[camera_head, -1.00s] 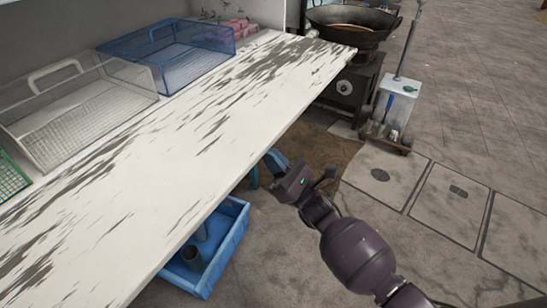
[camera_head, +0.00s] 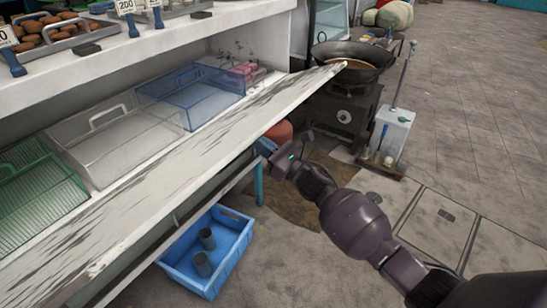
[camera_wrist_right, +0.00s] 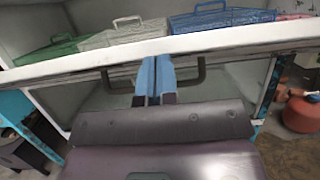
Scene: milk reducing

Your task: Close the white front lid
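The white front lid (camera_head: 165,185) is a long panel with worn dark streaks, folded out in front of the counter's lower compartment. Its front edge and dark handle (camera_wrist_right: 190,86) show in the right wrist view. My right gripper (camera_head: 266,146) is at the lid's front edge, its blue fingertips partly hidden in the head view. In the right wrist view its fingers (camera_wrist_right: 157,76) are together and overlap the middle of the handle. I cannot tell whether the bar is between them. My left gripper is not in view.
Green (camera_head: 35,190), white (camera_head: 125,150) and blue (camera_head: 205,95) baskets sit in the compartment. A blue crate (camera_head: 215,275) stands on the floor below. A wok (camera_head: 352,55) on a stove and a white box on a cart (camera_head: 393,130) stand beyond the lid's far end.

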